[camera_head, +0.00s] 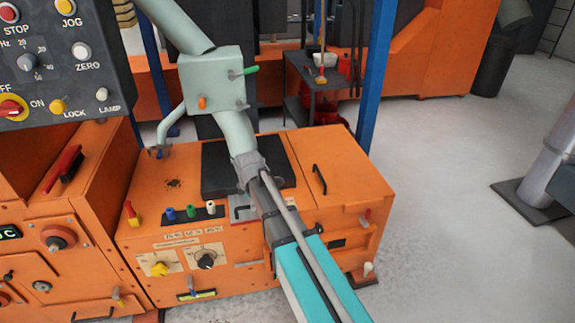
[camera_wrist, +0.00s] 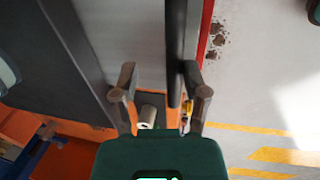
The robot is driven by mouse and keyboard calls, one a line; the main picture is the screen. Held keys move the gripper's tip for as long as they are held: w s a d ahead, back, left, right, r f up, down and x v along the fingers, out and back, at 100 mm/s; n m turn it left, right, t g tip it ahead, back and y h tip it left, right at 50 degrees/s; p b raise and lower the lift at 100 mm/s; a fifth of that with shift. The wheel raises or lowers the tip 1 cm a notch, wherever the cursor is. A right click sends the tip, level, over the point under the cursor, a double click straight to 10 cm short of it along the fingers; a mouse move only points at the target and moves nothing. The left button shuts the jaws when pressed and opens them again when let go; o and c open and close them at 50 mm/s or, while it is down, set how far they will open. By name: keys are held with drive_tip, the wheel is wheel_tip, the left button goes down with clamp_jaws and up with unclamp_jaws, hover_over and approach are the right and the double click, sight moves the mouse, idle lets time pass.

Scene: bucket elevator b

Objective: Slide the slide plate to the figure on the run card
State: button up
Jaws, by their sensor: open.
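My gripper (camera_wrist: 158,72) shows in the wrist view with its two fingers apart and nothing clearly held. A dark upright bar (camera_wrist: 175,45) passes near the right finger; I cannot tell if they touch. A pale grey panel (camera_wrist: 125,35) lies behind the fingers, and a small pale cylinder (camera_wrist: 148,114) shows low between them. I cannot pick out the slide plate for certain. Paper cards with handwriting (camera_head: 190,238) are on the orange cabinet's front in the head view; their figures are unreadable, and I cannot tell which is the run card. I cannot make out my fingertips there.
The orange cabinet (camera_head: 322,205) carries coloured knobs and a black pad. A pale green chute box (camera_head: 212,82) with green and orange handles stands above it. A control panel (camera_head: 55,60) is at the upper left. A blue post (camera_head: 376,75) rises behind.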

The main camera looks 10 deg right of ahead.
drive_tip(key=w, duration=0.4)
drive_tip(key=shift+s+r+p, duration=0.25)
drive_tip(key=shift+r+p, duration=0.25)
drive_tip(key=shift+r, duration=0.05)
drive_tip(key=shift+s+r+p, duration=0.2)
drive_tip(key=shift+r+p, duration=0.3)
wheel_tip(320, 180, up, 12)
drive_tip(key=s+p, duration=0.3)
drive_tip(key=p, duration=0.9)
drive_tip(key=s+d+r+m+g+p, duration=0.1)
drive_tip(key=s+d+r+m+p, duration=0.4)
drive_tip(key=s+r+m+p, duration=0.1)
drive_tip(key=s+d+r+m+p, duration=0.4)
drive_tip(key=s+r+m+p, duration=0.2)
drive_tip(key=s+m+p, duration=0.1)
drive_tip(key=shift+s+d+r+m+g, duration=0.25)
drive_tip(key=shift+s+d+m+g, duration=0.15)
drive_tip(key=shift+s+m, duration=0.75)
drive_tip(key=shift+s+f+n, duration=0.1)
drive_tip(key=shift+s+n, duration=0.05)
drive_tip(key=shift+n, duration=0.1)
drive_tip(key=w+a+f+n+t+b, duration=0.1)
drive_tip(key=w+a+f+n+b, duration=0.9)
drive_tip(key=w+f+n+b, duration=0.3)
drive_tip(key=shift+w+n+t, duration=0.4)
drive_tip(key=shift+w+n, duration=0.5)
drive_tip(key=shift+w, duration=0.25)
